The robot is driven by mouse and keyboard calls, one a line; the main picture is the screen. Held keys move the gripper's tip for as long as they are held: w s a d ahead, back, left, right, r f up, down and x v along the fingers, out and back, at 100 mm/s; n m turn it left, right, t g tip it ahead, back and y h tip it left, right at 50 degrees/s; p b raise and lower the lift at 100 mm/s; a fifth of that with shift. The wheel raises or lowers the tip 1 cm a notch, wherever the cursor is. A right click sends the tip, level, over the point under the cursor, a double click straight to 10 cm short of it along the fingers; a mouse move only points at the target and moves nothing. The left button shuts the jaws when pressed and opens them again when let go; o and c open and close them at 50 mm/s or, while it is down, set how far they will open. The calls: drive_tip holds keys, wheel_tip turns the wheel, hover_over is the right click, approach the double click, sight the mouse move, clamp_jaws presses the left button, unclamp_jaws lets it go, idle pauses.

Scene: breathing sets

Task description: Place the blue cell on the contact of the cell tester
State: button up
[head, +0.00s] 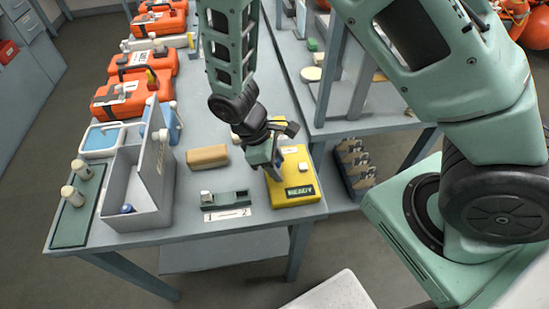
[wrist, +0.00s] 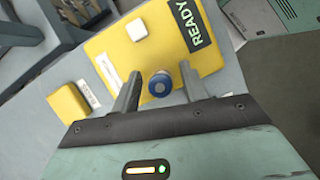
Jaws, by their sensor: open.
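The yellow cell tester (head: 294,190) sits near the right front of the table, and its display reads READY. It fills the upper middle of the wrist view (wrist: 110,42), with a white square (wrist: 137,30) on its top. The blue cell (wrist: 159,84) shows end-on, a round blue cap with a grey centre, over the tester's near edge. My gripper (wrist: 158,82) is open, one finger on each side of the cell, with gaps visible. In the head view my gripper (head: 272,165) is low at the tester's left side. The contact beneath the cell is hidden.
A tan block (head: 207,156) and a green holder (head: 226,199) lie left of the tester. A grey divided box (head: 140,222) with a blue-topped item (head: 127,209) stands further left, beside a green tray (head: 70,232) with two pale cylinders. Orange cases (head: 133,98) line the back.

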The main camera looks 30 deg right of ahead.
drive_tip(key=b+v, duration=0.2)
drive_tip(key=v, duration=1)
drive_tip(key=s+a+r+m+t+y, duration=0.1)
drive_tip(key=s+r+y, duration=0.1)
drive_tip(key=s, duration=0.6)
drive_tip(key=s+a+r+m+t+y, duration=0.1)
drive_tip(key=s+r+m+y, duration=0.1)
drive_tip(key=s+r, duration=0.3)
drive_tip(key=s, duration=0.3)
drive_tip(key=shift+a+r+m+t, duration=0.25)
drive_tip(key=shift+r+m+t, duration=0.05)
drive_tip(key=shift+r, duration=0.05)
